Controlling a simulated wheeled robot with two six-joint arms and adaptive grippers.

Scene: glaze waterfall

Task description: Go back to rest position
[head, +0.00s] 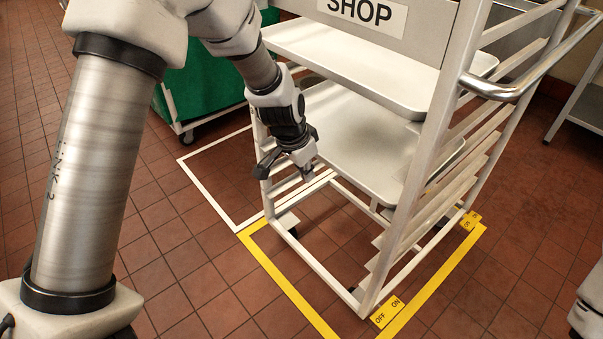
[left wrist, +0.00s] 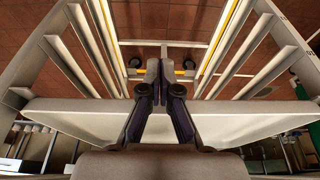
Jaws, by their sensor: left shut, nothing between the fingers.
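My left gripper (head: 289,165) is shut and empty in the head view. It hangs beside the near left side of a wheeled rack (head: 424,160) marked SHOP. In the left wrist view the shut fingers (left wrist: 160,85) point toward the rack's slatted rails, with pale trays close by. I cannot tell whether the fingers touch the rack. My left arm comes in from the left. My right gripper does not show in either view.
The rack holds pale trays (head: 365,150) and stands within yellow floor tape (head: 285,284). White tape (head: 212,193) marks the floor to its left. A green cart (head: 207,92) stands behind on the left. Tiled floor (head: 195,285) is clear in front.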

